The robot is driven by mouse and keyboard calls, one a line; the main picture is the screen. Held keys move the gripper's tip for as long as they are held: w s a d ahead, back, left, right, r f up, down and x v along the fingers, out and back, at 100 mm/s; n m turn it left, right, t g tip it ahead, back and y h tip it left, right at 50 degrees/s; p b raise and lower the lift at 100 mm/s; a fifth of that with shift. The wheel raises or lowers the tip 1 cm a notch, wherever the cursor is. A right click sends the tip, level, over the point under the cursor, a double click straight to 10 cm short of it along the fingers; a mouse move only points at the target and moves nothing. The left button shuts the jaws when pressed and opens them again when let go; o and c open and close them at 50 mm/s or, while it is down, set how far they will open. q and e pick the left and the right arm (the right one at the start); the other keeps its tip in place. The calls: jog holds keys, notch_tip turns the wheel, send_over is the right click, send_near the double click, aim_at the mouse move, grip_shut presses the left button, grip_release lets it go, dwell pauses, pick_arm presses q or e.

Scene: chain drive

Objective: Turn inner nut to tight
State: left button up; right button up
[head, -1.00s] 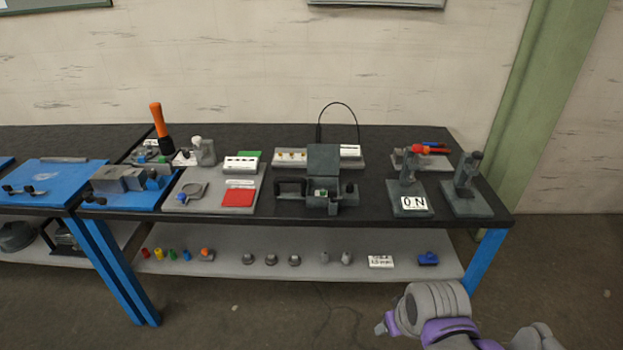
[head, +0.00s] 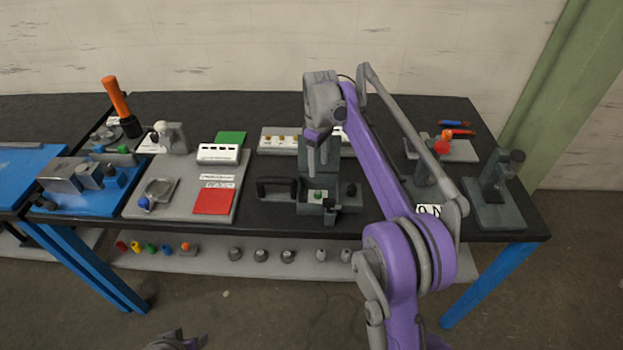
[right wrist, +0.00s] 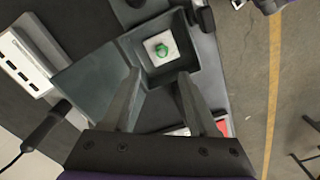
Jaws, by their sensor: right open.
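I cannot make out for certain which part is the inner nut. A dark grey box with a raised lid (right wrist: 172,75) stands at the middle of the bench, also in the head view (head: 330,218). Inside it is a white square pad with a green round piece (right wrist: 163,50), which also shows in the head view (head: 318,194). My right gripper (right wrist: 160,80) is open and empty, its two fingers pointing at the box from above; in the head view (head: 318,152) it is partly hidden. What seems to be my left gripper (head: 177,341) just shows at the bottom edge.
A grey board with a red square (head: 213,201) lies left of the box. A blue fixture (head: 95,198) is farther left. Grey stands (head: 495,188) are at the right. Several small parts lie on the lower shelf (head: 210,262). A black handle (head: 277,186) adjoins the box.

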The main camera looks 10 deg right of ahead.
aim_at(318, 193)
jog(key=f, duration=0.7)
jog(key=f+b, duration=0.1)
jog(key=f, duration=0.2)
jog(key=shift+s+f, duration=0.2)
jog(key=shift+s, duration=0.05)
grip_shut()
